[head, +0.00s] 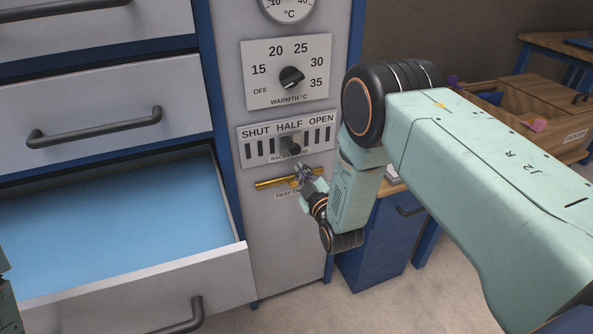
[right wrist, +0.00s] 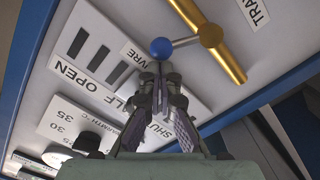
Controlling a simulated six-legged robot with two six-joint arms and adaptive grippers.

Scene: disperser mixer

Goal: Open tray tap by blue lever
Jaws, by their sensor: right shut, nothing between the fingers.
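The tray tap is a brass pipe (head: 272,184) low on the grey panel, partly covered by my right gripper (head: 302,172) in the head view. In the right wrist view the brass tap (right wrist: 222,52) has a thin lever ending in a blue ball (right wrist: 161,48). My right gripper (right wrist: 163,78) is shut and empty, its fingertips close by the blue ball; I cannot tell if they touch it. The blue ball is not clear in the head view. My left gripper is not in view.
Above the tap are a SHUT/HALF/OPEN slider plate (head: 288,137) and a warmth dial (head: 290,77). An open drawer (head: 120,285) with a blue inside juts out at left. A blue cabinet (head: 382,245) and a wooden crate (head: 540,115) stand at right.

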